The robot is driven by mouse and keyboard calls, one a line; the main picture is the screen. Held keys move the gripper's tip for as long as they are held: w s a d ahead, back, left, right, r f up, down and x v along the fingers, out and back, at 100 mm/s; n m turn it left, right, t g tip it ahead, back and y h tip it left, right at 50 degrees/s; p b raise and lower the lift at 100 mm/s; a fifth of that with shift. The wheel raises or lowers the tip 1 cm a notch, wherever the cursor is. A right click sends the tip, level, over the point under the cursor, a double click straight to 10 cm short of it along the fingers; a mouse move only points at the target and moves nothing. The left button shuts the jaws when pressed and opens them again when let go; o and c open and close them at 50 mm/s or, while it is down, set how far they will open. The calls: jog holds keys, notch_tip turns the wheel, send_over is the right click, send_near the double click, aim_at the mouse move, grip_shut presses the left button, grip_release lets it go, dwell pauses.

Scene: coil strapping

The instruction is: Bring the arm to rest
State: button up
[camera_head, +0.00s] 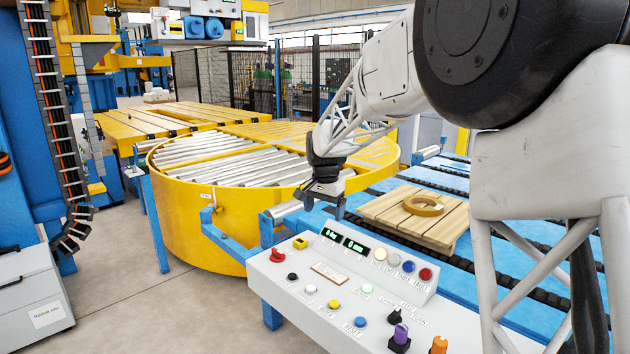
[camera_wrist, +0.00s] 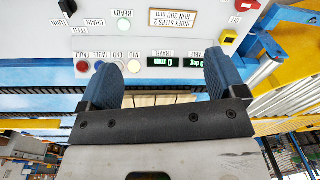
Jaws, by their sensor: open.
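My arm reaches in from the right side of the head view. My gripper (camera_head: 322,203) hangs beyond the back edge of the control panel (camera_head: 283,297), near the rim of the yellow round turntable. In the wrist view my gripper (camera_wrist: 162,68) has its two blue fingers spread apart with nothing between them. The panel's buttons and displays (camera_wrist: 178,62) show past the fingertips, apart from them as far as I can tell.
The turntable (camera_head: 225,220) with metal rollers stands behind the panel. A wooden pallet (camera_head: 448,232) with a yellow-brown ring (camera_head: 423,205) lies on the blue conveyor to the right. The panel carries several buttons, a red knob (camera_head: 277,256) and black, purple and orange knobs. Floor shows at left.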

jog(key=s+d+r+n, duration=0.25)
jog(key=s+d, duration=0.25)
jog(key=s, duration=0.8)
jog(key=s+d+r+n, duration=0.1)
jog(key=s+d+r, duration=0.35)
jog(key=s, duration=0.75)
jog(key=s+d+f, duration=0.2)
jog(key=s, duration=0.6)
jog(key=s+d+f+n+t, duration=0.1)
jog(key=s+d+f, duration=0.1)
jog(key=s, duration=0.6)
jog(key=s+d+f+n, duration=0.1)
jog(key=s+f, duration=0.3)
jog(key=s, duration=0.4)
jog(key=shift+s+d+f+t, duration=0.2)
jog(key=shift+s+d+t, duration=0.1)
jog(key=shift+d, duration=0.4)
